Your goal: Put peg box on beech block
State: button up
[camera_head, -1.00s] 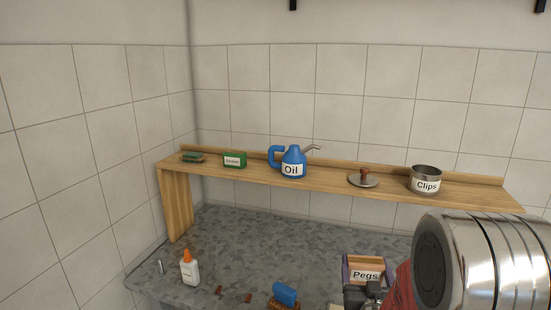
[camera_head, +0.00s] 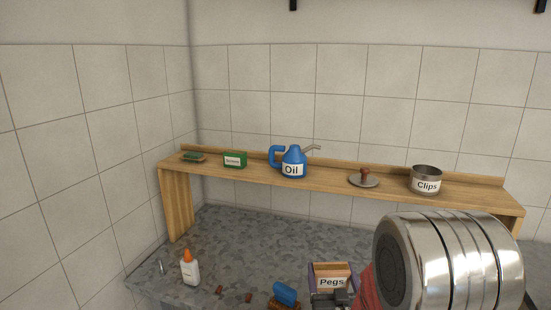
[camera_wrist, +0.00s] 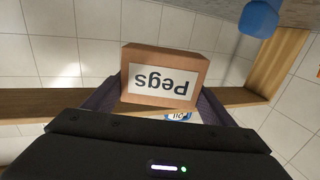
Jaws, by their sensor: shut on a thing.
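The peg box (camera_head: 332,270), a brown box with a white "Pegs" label, shows at the lower right of the head view. My gripper (camera_head: 331,285) is shut on it, with a dark finger at each side. In the wrist view the peg box (camera_wrist: 165,75) sits between the two fingers (camera_wrist: 163,98), its label upside down. In the head view it appears in front of the shelf and lower than the shelf board. I cannot make out a beech block for certain; my arm hides part of the counter at the right.
A wooden shelf (camera_head: 320,185) carries a blue oil can (camera_head: 293,161), a green box (camera_head: 235,160), a lid with a knob (camera_head: 363,179) and a clips pot (camera_head: 426,180). On the grey counter (camera_head: 225,240) stand a glue bottle (camera_head: 190,269) and a blue-topped thing (camera_head: 285,293).

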jog(key=shift+s+r, duration=0.2)
jog(key=shift+s, duration=0.05)
jog(key=shift+s+f, duration=0.75)
jog(key=shift+f, duration=0.45)
jog(key=shift+s+f, duration=0.7)
jog(key=shift+f, duration=0.5)
jog(key=shift+s+f, duration=0.75)
jog(key=shift+f, duration=0.45)
